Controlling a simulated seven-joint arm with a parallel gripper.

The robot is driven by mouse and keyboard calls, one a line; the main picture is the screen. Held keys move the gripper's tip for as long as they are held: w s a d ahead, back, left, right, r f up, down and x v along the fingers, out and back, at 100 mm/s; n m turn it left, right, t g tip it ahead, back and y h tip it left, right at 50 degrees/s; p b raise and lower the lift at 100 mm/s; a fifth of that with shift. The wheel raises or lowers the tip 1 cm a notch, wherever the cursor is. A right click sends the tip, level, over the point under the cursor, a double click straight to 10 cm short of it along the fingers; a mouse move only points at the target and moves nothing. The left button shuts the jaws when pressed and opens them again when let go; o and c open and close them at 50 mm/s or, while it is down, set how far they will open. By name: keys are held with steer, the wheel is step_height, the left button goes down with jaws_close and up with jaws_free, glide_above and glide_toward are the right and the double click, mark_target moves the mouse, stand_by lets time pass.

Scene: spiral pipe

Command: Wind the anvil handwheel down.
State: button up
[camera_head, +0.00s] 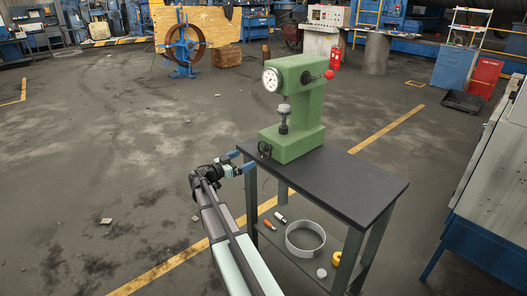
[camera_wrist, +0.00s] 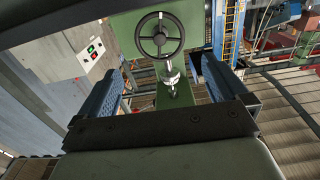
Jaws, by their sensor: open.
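The green bench tester (camera_head: 305,115) stands upright on a dark-topped stand. Its black anvil handwheel (camera_head: 264,149) is low on the front of the base. In the wrist view, the handwheel (camera_wrist: 159,38) shows near the top as a spoked ring. The metal anvil and spindle (camera_head: 283,119) stand above the base; they also show in the wrist view (camera_wrist: 169,74), below the wheel. My gripper (camera_head: 238,162) is open and empty, in front of the wheel and apart from it. Its blue fingers spread to either side of the wheel in the wrist view (camera_wrist: 155,72).
The stand's dark top (camera_head: 360,181) is clear to the right of the tester. A grey ring (camera_head: 305,238) and several small items lie on the lower shelf. A crank with a red knob (camera_head: 328,74) sticks out from the tester's head. Floor left of the stand is open.

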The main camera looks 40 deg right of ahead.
mark_target(263, 150)
steer(key=d, duration=1.2)
steer(key=c, duration=0.6)
steer(key=n, duration=0.3)
steer(key=shift+n, duration=2.4)
